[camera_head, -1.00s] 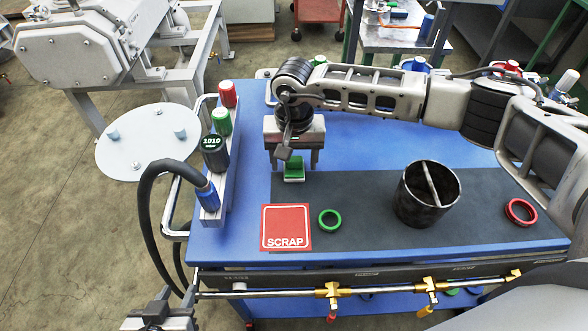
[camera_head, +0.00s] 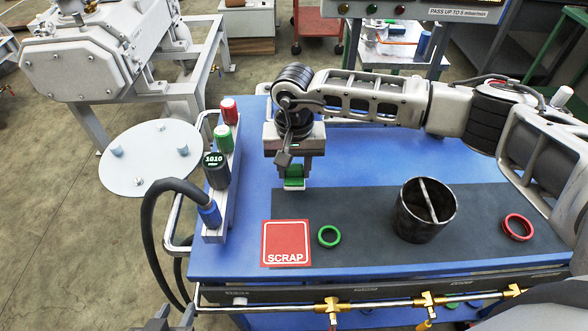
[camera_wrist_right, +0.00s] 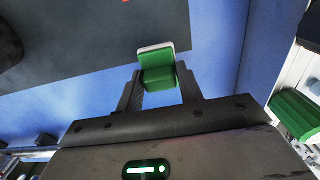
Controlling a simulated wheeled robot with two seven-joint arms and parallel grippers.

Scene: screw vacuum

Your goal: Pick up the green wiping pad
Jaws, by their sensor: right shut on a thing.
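The green wiping pad (camera_head: 293,177) is a small green block with a pale edge, near the back left edge of the dark mat. My right gripper (camera_head: 294,174) points down, shut on it. In the right wrist view, the green pad (camera_wrist_right: 158,77) sits between the two dark fingertips of my right gripper (camera_wrist_right: 162,88), its pale edge sticking out past them. I cannot tell how far it is above the blue table (camera_head: 360,160). My left gripper (camera_head: 163,322) shows only as a sliver at the bottom edge; its fingers are mostly cut off.
On the dark mat (camera_head: 365,215) are a metal cylinder (camera_head: 425,215), a green ring (camera_head: 329,236), a red ring (camera_head: 517,227) and a red SCRAP sign (camera_head: 286,243). A gauge block (camera_head: 221,190) with a black hose (camera_head: 150,220) lines the left edge. The back blue surface is clear.

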